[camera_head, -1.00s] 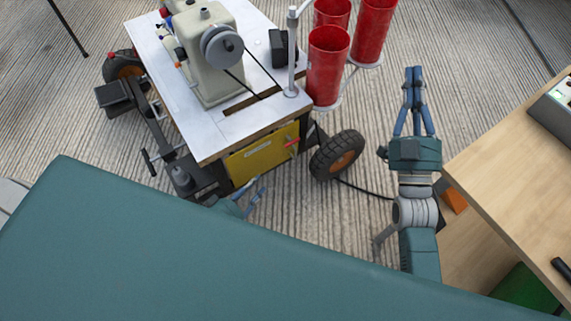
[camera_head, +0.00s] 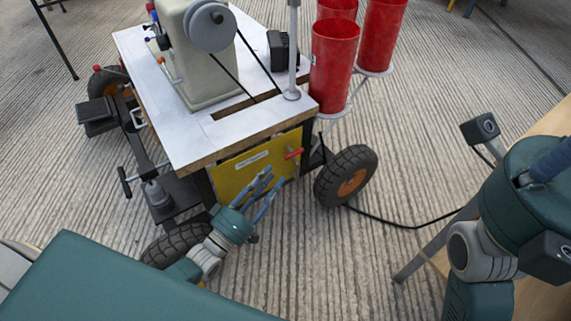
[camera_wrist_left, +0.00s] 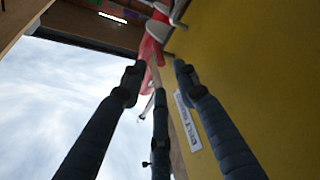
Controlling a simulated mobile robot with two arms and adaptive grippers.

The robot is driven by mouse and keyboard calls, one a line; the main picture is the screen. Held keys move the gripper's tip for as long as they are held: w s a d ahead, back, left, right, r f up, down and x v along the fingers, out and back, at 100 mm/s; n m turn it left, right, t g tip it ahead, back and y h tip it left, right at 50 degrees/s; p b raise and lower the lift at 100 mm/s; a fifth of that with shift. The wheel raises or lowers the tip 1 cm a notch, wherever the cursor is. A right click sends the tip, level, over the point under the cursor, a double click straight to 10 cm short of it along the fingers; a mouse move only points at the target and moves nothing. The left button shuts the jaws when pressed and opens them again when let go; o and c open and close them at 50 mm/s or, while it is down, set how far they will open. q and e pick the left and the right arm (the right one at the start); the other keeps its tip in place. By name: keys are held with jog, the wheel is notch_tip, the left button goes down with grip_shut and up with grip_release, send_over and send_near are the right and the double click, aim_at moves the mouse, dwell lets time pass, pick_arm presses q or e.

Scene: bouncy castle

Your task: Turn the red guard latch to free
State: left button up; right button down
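The red guard latch (camera_head: 293,154) sits at the upper right of the yellow guard panel (camera_head: 230,178) on the cart's front. In the left wrist view the red latch (camera_wrist_left: 151,48) lies just beyond the fingertips, beside the yellow panel (camera_wrist_left: 255,80). My left gripper (camera_head: 273,178) is open in front of the panel, below and left of the latch. Its spread fingers also show in the left wrist view (camera_wrist_left: 158,70), with nothing between them. Only part of my right gripper (camera_head: 548,165) shows at the right edge; its fingertips are out of frame.
The cart's white top (camera_head: 150,70) carries a beige machine (camera_head: 200,70) with a grey wheel. Red buckets (camera_head: 333,65) hang at its right, above a black tyre (camera_head: 346,177). A black cable (camera_head: 400,224) crosses the floor. A wooden table (camera_head: 550,118) stands at right.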

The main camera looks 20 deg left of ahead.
aim_at(285, 159)
pick_arm(q)
jog(key=b+x, duration=0.2)
jog(key=x, duration=0.5)
jog(key=shift+w+d, duration=0.1)
jog(key=shift+w, duration=0.1)
grip_shut()
